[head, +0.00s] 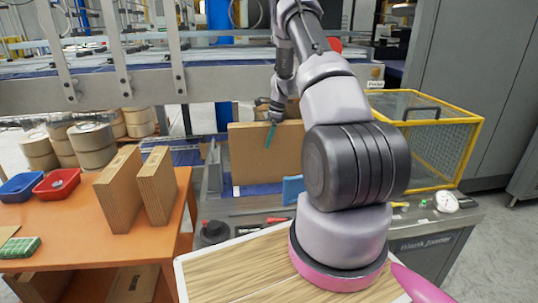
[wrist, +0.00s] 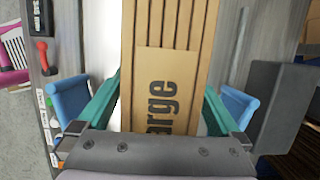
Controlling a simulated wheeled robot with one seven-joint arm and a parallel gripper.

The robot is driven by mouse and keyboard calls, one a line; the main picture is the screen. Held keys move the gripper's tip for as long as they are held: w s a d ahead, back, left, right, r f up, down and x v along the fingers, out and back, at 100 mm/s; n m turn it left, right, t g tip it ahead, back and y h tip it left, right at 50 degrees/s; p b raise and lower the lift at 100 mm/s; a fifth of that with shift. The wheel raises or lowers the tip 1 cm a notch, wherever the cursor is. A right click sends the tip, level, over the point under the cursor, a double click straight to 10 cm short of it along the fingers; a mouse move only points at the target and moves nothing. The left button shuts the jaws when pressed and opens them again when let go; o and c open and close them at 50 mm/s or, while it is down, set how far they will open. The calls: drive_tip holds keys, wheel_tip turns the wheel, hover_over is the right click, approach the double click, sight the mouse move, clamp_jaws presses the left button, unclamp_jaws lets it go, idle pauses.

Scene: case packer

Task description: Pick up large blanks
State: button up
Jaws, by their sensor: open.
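A stack of large brown cardboard blanks (head: 258,165) stands upright in the feeder behind the grey bench. In the wrist view the stack shows several parallel edges and a front face (wrist: 152,62) with dark lettering ending in "arge". My gripper (head: 270,128) is at the top edge of the blanks in the head view. In the wrist view my gripper (wrist: 160,80) is open, with one teal finger on each side of the blanks. I cannot tell whether the fingers touch the cardboard. Its far finger is mostly hidden in the head view.
Blue guides (wrist: 69,103) stand beside the stack. An orange table (head: 65,235) at left holds two cardboard bundles (head: 120,188), a red bin (head: 57,184) and a blue bin (head: 19,187). A yellow-framed mesh cage (head: 440,140) stands right. A conveyor rail (head: 140,88) runs behind.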

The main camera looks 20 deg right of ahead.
clamp_jaws()
idle(0.3)
